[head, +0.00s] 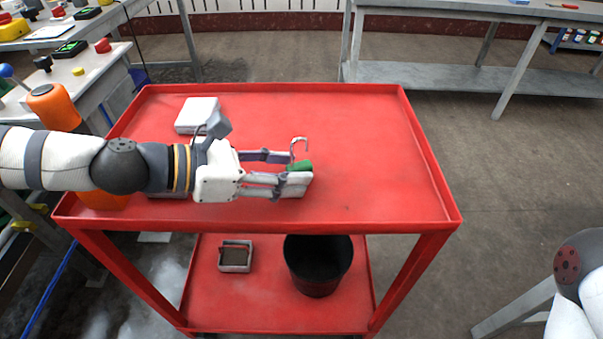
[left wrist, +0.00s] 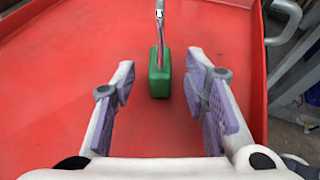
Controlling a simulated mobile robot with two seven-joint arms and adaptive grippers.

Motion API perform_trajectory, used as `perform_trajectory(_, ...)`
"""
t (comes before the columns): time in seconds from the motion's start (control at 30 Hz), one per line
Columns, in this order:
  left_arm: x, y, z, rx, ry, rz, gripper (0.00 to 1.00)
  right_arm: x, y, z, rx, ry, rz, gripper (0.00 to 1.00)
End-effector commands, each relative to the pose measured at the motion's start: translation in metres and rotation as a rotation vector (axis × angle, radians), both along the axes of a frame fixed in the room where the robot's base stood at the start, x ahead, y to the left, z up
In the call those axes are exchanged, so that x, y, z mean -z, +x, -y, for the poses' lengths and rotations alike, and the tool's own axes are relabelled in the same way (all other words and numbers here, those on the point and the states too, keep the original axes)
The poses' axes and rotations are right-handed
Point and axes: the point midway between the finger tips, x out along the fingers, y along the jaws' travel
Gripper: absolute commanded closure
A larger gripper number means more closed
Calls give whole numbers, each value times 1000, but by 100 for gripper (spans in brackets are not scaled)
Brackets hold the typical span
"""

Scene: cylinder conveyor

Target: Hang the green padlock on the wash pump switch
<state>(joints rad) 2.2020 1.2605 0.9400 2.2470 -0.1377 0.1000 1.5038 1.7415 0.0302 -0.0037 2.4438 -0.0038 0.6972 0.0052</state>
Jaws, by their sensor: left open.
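The green padlock (head: 304,165) is on the red cart top, with its open, hook-like metal shackle (head: 299,146) pointing up. My left gripper (head: 292,171) reaches in from the left with its fingers spread, and the near finger partly hides the padlock. In the left wrist view the padlock (left wrist: 160,77) shows centred between the two open fingers (left wrist: 160,88), around their tips, with a gap on each side. I cannot make out a wash pump switch. My right gripper is out of view.
The red cart (head: 370,150) has a raised rim. A white box (head: 199,112) stands at its back left. A black bucket (head: 318,265) and a small tray (head: 235,257) are on the lower shelf. The cart top's right side is clear.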

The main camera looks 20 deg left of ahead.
Motion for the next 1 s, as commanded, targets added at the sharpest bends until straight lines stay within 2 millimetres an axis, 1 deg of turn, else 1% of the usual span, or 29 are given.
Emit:
perform_trajectory(0.03, 10, 3, 8, 4, 0, -8, 59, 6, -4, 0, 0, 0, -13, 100)
perform_trajectory(0.13, 13, 12, 17, 0, 3, -5, 59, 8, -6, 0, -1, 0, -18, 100)
perform_trajectory(0.2, 13, 14, 19, -2, 2, -4, 59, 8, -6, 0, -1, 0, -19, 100)
perform_trajectory(0.37, 13, 15, 18, -7, 4, -2, 59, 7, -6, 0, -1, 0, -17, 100)
perform_trajectory(0.4, 13, 16, 17, -8, 5, -3, 51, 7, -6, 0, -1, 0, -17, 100)
perform_trajectory(0.47, 14, 16, 17, -9, 6, -4, 64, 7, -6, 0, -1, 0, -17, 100)
perform_trajectory(0.5, 14, 16, 17, -9, 6, -4, 73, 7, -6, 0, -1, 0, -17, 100)
perform_trajectory(0.53, 14, 16, 16, -10, 6, -3, 80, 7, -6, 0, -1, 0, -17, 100)
perform_trajectory(0.67, 15, 16, 16, -11, 8, -4, 100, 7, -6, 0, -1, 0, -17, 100)
perform_trajectory(1.0, 17, 15, 16, -10, 8, -8, 100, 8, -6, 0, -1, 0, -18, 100)
